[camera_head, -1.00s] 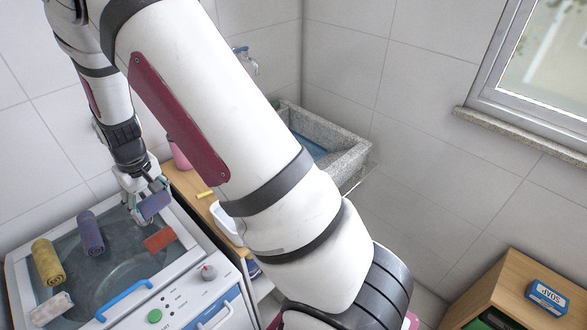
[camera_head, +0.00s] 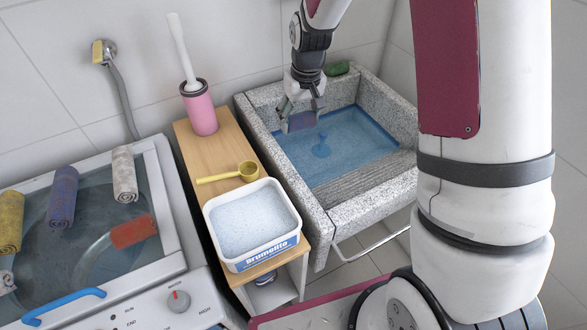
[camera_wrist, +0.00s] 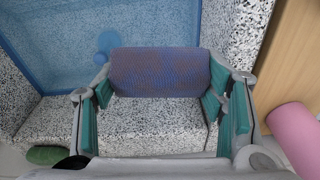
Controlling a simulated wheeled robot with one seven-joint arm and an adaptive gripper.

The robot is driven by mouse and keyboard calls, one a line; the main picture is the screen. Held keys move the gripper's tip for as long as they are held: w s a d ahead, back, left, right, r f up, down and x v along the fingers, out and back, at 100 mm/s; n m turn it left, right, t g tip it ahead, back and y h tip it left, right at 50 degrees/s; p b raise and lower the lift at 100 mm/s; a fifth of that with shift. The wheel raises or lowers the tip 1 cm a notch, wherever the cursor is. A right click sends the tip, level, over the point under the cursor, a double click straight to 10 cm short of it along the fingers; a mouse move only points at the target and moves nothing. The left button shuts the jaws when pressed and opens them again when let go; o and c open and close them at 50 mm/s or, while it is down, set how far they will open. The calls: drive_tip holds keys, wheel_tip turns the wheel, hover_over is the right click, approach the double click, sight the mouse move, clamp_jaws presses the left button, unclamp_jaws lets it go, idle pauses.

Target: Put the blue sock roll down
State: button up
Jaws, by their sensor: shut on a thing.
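In the wrist view the roll (camera_wrist: 160,72) lies crosswise between the green finger pads of my gripper (camera_wrist: 160,88). It overlaps the blue basin and the speckled rim behind it. Another blue-purple roll (camera_head: 62,197) lies on the washing machine's glass lid (camera_head: 95,255).
A wooden shelf (camera_head: 215,155) between washer and sink carries a pink brush holder (camera_head: 201,112), a yellow scoop (camera_head: 228,174) and a white powder tub (camera_head: 254,222). A green item (camera_head: 337,68) sits on the sink's back rim. Yellow, grey and red cloths lie on the washer.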

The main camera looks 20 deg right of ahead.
sight(298, 130)
drive_tip(key=shift+n, duration=0.5)
drive_tip(key=w+f+b, duration=0.1)
drive_tip(key=f+b, duration=0.3)
drive_tip(key=f, duration=0.2)
drive_tip(key=w+f+b, duration=0.1)
drive_tip(key=f+b, duration=0.3)
drive_tip(key=f, duration=0.2)
drive_tip(key=w+f+b, duration=0.2)
drive_tip(key=f+b, duration=0.3)
drive_tip(key=f, duration=0.1)
drive_tip(key=shift+w+f, duration=0.1)
drive_tip(key=shift+f, duration=0.1)
drive_tip(key=shift+f, duration=0.1)
drive_tip(key=shift+f+b, duration=0.4)
drive_tip(key=shift+f, duration=0.15)
drive_tip(key=o, duration=0.9)
drive_tip(key=r+p, duration=0.1)
drive_tip(key=r, duration=0.3)
drive_tip(key=s+r+p, duration=0.1)
drive_tip(key=r, duration=0.4)
drive_tip(key=s+r+p, duration=0.1)
drive_tip(key=r, duration=0.3)
drive_tip(key=shift+d+r, duration=0.15)
